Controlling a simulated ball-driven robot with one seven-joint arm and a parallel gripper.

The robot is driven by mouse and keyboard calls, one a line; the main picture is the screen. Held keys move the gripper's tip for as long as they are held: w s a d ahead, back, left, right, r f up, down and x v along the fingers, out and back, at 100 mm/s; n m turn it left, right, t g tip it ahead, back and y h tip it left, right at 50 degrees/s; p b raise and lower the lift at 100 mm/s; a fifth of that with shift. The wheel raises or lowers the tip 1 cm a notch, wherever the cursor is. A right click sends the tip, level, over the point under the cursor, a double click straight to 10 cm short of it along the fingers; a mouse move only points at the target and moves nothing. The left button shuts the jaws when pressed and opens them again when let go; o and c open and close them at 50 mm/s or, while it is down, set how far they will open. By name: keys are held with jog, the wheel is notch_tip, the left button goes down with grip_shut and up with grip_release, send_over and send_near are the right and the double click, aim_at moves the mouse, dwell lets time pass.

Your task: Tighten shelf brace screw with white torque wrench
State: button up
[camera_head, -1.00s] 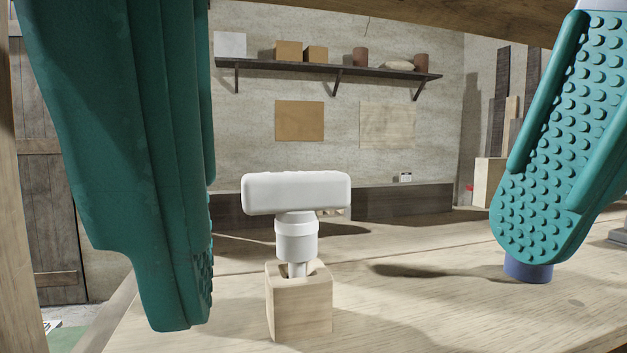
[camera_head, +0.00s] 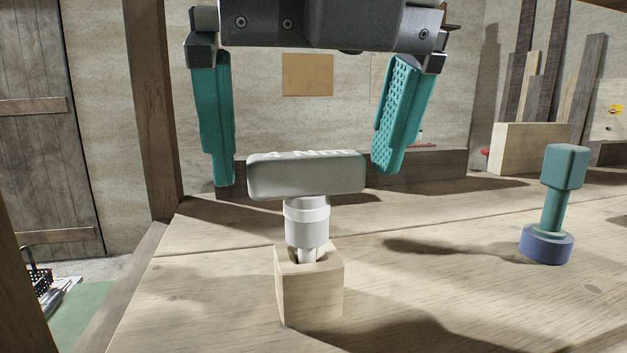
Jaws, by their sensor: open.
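The white torque wrench (camera_head: 306,175) has a wide T-shaped handle with lettering on top that reads like "4 Nm". It stands upright with its shaft in a square light-wood block (camera_head: 310,293) on the wooden bench. My gripper (camera_head: 302,176) is open, its two teal padded fingers pointing down on either side of the handle. In the picture the fingers show beyond the handle's ends, and neither clearly touches it; they appear to be behind it. A shelf bracket end is partly hidden behind my gripper. I cannot make out the brace screw.
A teal square-headed tool (camera_head: 556,205) with a blue round base stands on the bench (camera_head: 420,295) at the right. A light-wood box (camera_head: 527,150) and leaning boards (camera_head: 577,95) are at the back right. A timber post (camera_head: 152,110) rises at the left. The bench's middle is clear.

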aim_at(304, 193)
jog(key=shift+w+x, duration=0.15)
jog(key=shift+x, duration=1.2)
jog(key=shift+w+x, duration=0.2)
jog(key=shift+x, duration=1.15)
jog(key=shift+a+r, duration=0.1)
jog(key=shift+r, duration=0.05)
jog(key=c, duration=0.9)
